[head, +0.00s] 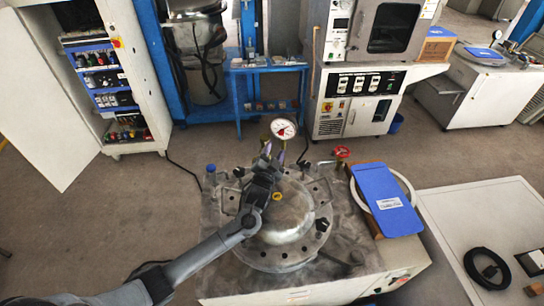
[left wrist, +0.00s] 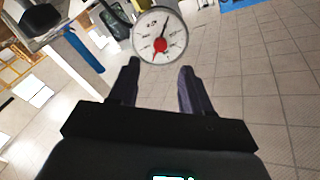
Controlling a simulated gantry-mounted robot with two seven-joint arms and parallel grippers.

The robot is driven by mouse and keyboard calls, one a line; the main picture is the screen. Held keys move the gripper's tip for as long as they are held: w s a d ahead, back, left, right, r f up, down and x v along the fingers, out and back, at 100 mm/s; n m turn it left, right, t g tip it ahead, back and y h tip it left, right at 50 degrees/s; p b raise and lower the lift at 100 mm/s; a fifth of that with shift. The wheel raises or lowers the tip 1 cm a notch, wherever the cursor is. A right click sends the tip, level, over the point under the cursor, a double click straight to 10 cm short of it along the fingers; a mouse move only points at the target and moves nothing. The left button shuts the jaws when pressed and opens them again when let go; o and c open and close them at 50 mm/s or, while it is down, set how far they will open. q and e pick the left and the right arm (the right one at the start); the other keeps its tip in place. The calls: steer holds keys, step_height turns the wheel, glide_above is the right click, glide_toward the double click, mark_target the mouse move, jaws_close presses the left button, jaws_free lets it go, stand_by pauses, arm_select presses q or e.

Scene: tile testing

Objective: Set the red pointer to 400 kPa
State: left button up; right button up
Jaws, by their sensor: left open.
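The pressure gauge (head: 283,129) has a round white dial and stands above the far side of the metal vessel (head: 290,222). In the left wrist view, the gauge (left wrist: 160,36) faces me with a red pointer piece (left wrist: 159,45) at its middle and a thin dark needle reaching up and slightly right. The dial numbers are too small to read. My left gripper (head: 273,150) is open and empty, just below the gauge in the head view. In the left wrist view, its two fingertips (left wrist: 160,68) are spread below the dial, apart from it. My right gripper is not in view.
Clamps ring the vessel lid. A red valve handle (head: 342,152) and a blue-capped part (head: 211,168) stand nearby. A blue board (head: 386,198) lies over a white ring at the right. A blue bench (head: 268,68) stands behind, with open floor between.

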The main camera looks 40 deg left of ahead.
arm_select(q)
steer(key=v, duration=0.3)
stand_by(0.5)
